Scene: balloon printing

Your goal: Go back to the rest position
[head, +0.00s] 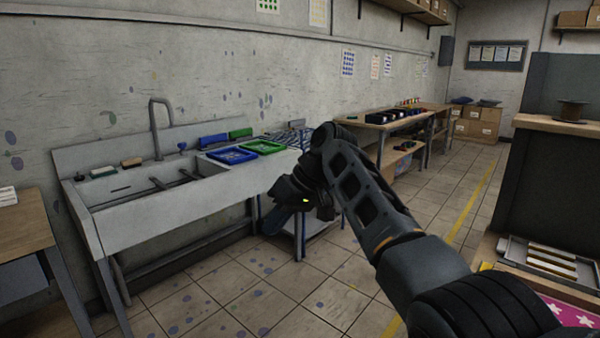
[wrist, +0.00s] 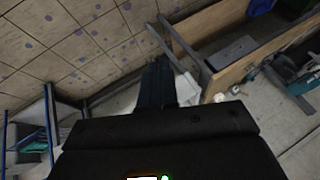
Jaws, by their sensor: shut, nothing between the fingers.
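My arm reaches out from the lower right of the head view, bent at a dark joint, with my gripper (head: 276,218) hanging low beside the right end of the sink unit. It is apart from any object I can make out. In the wrist view my gripper (wrist: 157,72) has its dark fingers together, with nothing between them. Part of the gripper is dark and small in the head view.
A metal sink unit (head: 170,208) with blue and green trays (head: 232,155) stands along the left wall. A wooden bench (head: 25,232) is at far left. A counter (head: 548,124) stands right. Tiled floor (head: 300,287) between is free.

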